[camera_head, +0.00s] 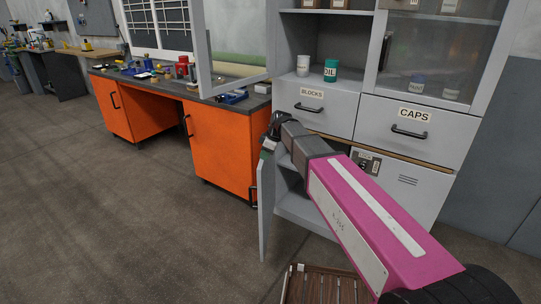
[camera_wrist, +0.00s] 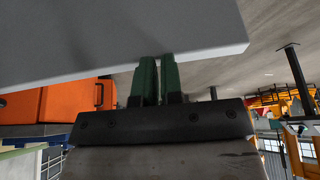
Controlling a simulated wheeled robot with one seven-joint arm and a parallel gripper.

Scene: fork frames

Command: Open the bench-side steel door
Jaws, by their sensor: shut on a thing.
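The bench-side steel door (camera_head: 265,208) is the grey lower-left door of the cabinet, beside the orange bench. It stands swung well out, seen nearly edge-on, with the dark cabinet opening showing to its right. My gripper (camera_head: 267,150) is at the door's upper part. In the wrist view, the grey door panel (camera_wrist: 110,45) fills the upper left, and the green fingers of my gripper (camera_wrist: 158,70) are close together at its edge, shut on the door. The exact contact is hidden behind the panel. My arm hides part of the cabinet opening.
The orange workbench (camera_head: 220,145) stands close to the left of the door. Above the opening are the BLOCKS drawer (camera_head: 330,115) and CAPS drawer (camera_head: 440,135), both shut. A brown slatted crate (camera_head: 325,285) sits on the floor in front. The floor at left is clear.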

